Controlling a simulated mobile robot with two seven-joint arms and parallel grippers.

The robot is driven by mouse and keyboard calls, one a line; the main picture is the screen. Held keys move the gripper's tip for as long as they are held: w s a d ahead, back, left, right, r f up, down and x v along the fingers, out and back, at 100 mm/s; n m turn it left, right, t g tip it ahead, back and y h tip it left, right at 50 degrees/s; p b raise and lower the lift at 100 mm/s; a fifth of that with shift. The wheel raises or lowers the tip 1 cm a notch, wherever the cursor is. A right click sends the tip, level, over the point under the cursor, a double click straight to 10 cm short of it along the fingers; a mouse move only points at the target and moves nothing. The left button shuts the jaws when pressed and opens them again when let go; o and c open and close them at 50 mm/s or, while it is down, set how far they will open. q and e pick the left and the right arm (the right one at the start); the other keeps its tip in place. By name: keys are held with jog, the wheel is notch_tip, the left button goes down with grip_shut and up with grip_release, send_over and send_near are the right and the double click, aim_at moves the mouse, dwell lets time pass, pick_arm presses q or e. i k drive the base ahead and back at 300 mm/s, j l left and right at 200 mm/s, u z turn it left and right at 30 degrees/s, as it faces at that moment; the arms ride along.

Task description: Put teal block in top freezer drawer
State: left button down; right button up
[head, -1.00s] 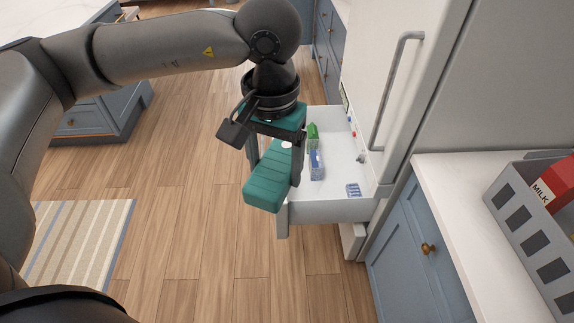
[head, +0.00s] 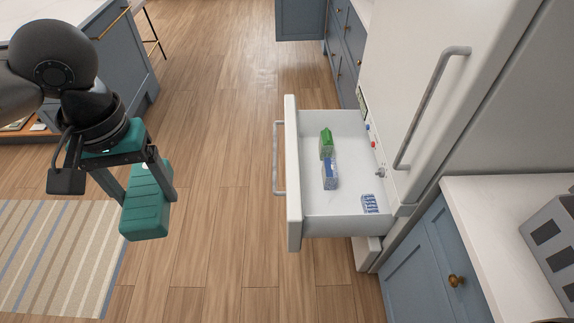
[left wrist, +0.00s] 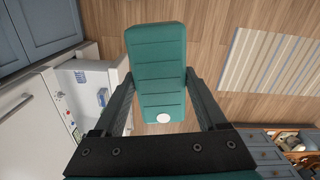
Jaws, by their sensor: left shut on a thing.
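The teal block (head: 146,205) is a long ribbed block with a white round spot on one end. My left gripper (head: 148,197) is shut on it and holds it in the air over the floor, left of the drawer. The left wrist view shows the block (left wrist: 157,70) between the fingers of the gripper (left wrist: 160,95). The white freezer drawer (head: 292,175) is pulled open and stands apart from the block. Inside it are a green item (head: 326,142), a blue-and-white carton (head: 331,174) and a small blue-striped item (head: 370,204). My right gripper is not in view.
The freezer's long handle (head: 432,105) stands out at the right. A white counter (head: 490,215) with a grey crate (head: 553,235) is at lower right. A striped rug (head: 60,255) lies at lower left. Wooden floor is clear between the block and drawer.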

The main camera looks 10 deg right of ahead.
aim_at(329, 210)
jog(key=i+z, duration=0.35)
jog(key=i+j+z, duration=0.1)
jog(key=z, duration=0.25)
jog(key=i+j+z, duration=0.3)
jog(key=z, duration=0.45)
jog(key=i+j+z, duration=0.15)
jog(key=z, duration=0.7)
jog(key=i+j, duration=0.05)
